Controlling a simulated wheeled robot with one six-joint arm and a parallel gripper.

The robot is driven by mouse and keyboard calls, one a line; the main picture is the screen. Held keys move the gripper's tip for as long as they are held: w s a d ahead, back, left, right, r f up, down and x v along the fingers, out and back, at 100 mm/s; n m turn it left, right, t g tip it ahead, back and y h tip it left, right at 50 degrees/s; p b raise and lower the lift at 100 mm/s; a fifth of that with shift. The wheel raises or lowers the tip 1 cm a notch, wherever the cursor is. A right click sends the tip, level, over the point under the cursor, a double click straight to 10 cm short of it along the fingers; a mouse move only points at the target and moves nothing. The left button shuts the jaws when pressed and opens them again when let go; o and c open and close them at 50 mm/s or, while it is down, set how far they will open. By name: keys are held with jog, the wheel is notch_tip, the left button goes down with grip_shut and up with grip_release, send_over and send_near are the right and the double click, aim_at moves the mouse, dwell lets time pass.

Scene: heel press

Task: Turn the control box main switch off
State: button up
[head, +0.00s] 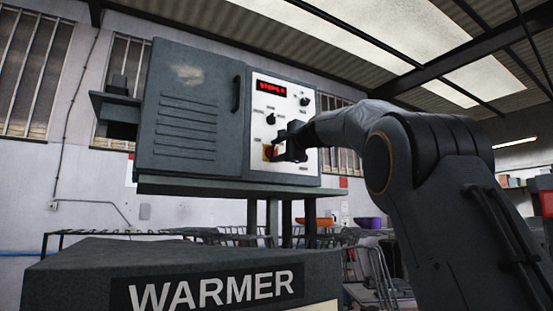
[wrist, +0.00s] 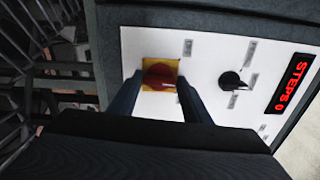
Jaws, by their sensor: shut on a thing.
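The control box (head: 187,110) is a grey cabinet with a white panel on its right side. The main switch (wrist: 159,76) is a red knob on a yellow plate, low on that panel. In the head view the main switch (head: 268,152) is partly hidden by my gripper (head: 276,150). In the wrist view my gripper (wrist: 157,82) has one finger on each side of the red knob and is shut on it. The red display (head: 271,87) at the panel's top reads "STEPS 0"; it also shows in the wrist view (wrist: 294,83).
A black knob (wrist: 232,82) sits beside the switch in the wrist view. A block labelled WARMER (head: 215,287) stands in front, below the box. Orange (head: 318,221) and purple (head: 367,222) bowls are behind. A black handle (head: 236,94) is on the cabinet door.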

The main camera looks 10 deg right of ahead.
jog(key=n+b, duration=0.2)
jog(key=n, duration=0.1)
jog(key=n+b, duration=0.1)
jog(key=shift+f+n, duration=0.25)
jog(key=shift+n, duration=0.05)
jog(key=n+b, duration=0.2)
jog(key=n, duration=0.3)
jog(key=shift+n, duration=0.3)
jog(key=o, duration=1.1)
